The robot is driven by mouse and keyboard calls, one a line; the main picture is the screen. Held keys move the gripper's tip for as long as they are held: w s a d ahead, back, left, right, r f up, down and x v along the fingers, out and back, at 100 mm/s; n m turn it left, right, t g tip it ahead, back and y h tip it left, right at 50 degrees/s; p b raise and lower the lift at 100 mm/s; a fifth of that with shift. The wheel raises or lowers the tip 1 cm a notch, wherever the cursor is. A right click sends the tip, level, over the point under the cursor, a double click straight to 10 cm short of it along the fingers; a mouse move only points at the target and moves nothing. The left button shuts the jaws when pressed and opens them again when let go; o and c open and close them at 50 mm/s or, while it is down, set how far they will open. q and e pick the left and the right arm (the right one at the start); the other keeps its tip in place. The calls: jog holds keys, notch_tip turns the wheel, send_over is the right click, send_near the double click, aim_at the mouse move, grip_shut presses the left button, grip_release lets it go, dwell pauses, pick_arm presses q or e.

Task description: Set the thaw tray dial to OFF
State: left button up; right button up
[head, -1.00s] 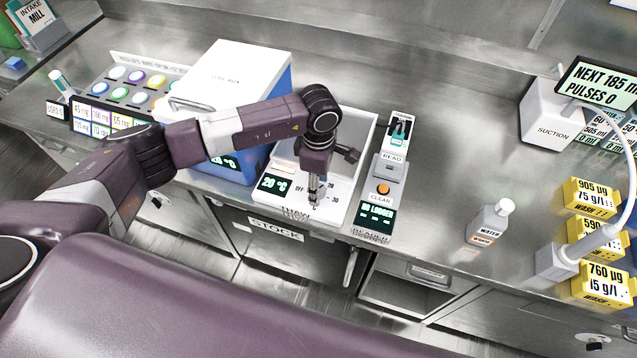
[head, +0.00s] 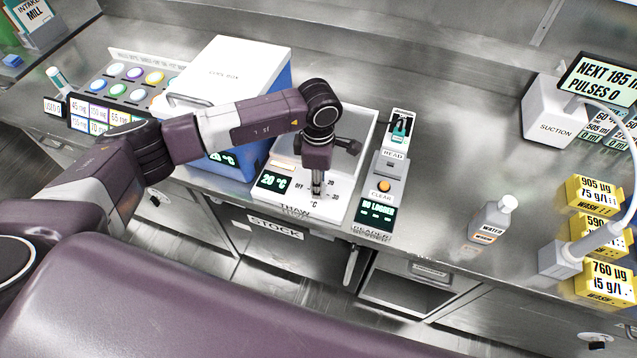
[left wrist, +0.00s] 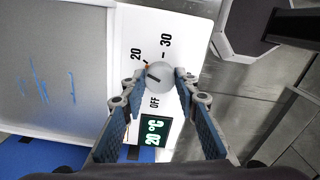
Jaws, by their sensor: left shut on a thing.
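The thaw tray (head: 345,185) stands on the counter, with a white front panel. Its round grey dial (left wrist: 160,75) sits between the fingertips of my left gripper (left wrist: 161,77), which is shut on it. The panel around the dial is marked OFF, 20 and 30. A dark pointer line on the dial faces the side of the 20 mark; its exact setting is hard to tell. The tray's display (head: 273,182) reads 20 °C. In the head view my left gripper (head: 317,190) points down at the panel and hides most of the dial. My right gripper is not in view.
A blue and white box (head: 235,70) stands left of the tray, under my left arm. A reader (head: 378,200) stands close on its right. A water bottle (head: 490,222) and yellow boxes (head: 592,192) are farther right. Bare counter lies between the reader and bottle.

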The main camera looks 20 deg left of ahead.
pick_arm(q)
jog(key=n+b, duration=0.3)
jog(key=n, duration=0.2)
jog(key=shift+f, duration=0.15)
jog(key=n+b, duration=0.3)
jog(key=n, duration=0.2)
jog(key=shift+n, duration=0.4)
jog(key=n+b, duration=0.2)
jog(key=n, duration=0.3)
jog(key=shift+a, duration=0.1)
jog(key=n+b, duration=0.1)
jog(key=n, duration=0.2)
jog(key=shift+n, duration=0.4)
jog(key=shift+r+n+b, duration=0.2)
jog(key=shift+n+b, duration=0.2)
jog(key=shift+n, duration=0.8)
jog(key=shift+w, duration=0.1)
jog(key=o, duration=1.1)
jog(key=shift+o, duration=0.2)
